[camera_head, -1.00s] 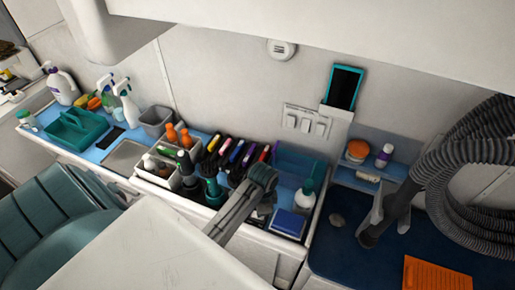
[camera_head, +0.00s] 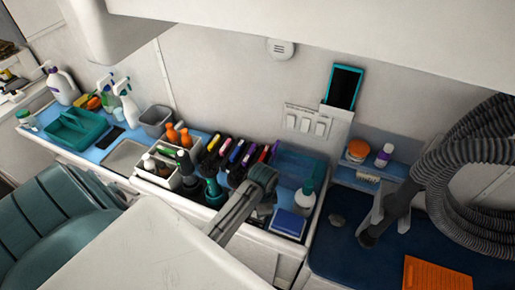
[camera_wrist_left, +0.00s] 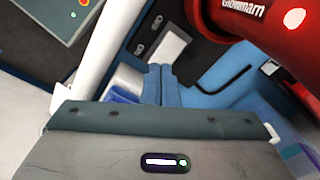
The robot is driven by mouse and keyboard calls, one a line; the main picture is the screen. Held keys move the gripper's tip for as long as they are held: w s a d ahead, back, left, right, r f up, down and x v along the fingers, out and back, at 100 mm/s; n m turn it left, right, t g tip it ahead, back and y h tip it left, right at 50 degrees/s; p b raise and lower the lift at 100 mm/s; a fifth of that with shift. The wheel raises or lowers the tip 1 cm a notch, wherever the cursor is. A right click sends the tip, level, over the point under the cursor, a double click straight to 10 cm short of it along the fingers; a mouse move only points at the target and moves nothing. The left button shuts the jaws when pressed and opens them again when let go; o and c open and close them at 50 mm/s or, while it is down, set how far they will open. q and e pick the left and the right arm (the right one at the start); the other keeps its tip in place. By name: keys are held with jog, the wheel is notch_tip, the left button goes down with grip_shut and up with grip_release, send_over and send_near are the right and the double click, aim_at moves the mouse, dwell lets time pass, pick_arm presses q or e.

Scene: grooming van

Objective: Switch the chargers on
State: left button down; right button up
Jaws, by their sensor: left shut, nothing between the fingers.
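Several clippers with coloured bodies (camera_head: 238,155) stand in a dark row on the counter, likely at the chargers. A grey arm link, which looks like my left arm (camera_head: 240,205), reaches over the right end of this row. Its fingers are hidden in the head view. In the left wrist view my left gripper (camera_wrist_left: 161,72) has its blue-grey fingers together and empty. A large red body with lettering (camera_wrist_left: 255,18) is close at the upper right. A small white switch-like part (camera_wrist_left: 167,46) lies on a dark panel beyond the fingertips; I cannot tell whether it is on.
A white wall panel with several switches (camera_head: 305,122) is beside a teal-framed screen (camera_head: 344,87). Caddies and bottles crowd the left counter. A grey hose (camera_head: 470,150) hangs at right.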

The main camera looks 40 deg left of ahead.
pick_arm(q)
jog(key=shift+f, duration=0.45)
jog(key=shift+f, duration=0.4)
dwell(0.3)
jog(key=shift+r+p, duration=0.65)
jog(key=shift+r, duration=2.9)
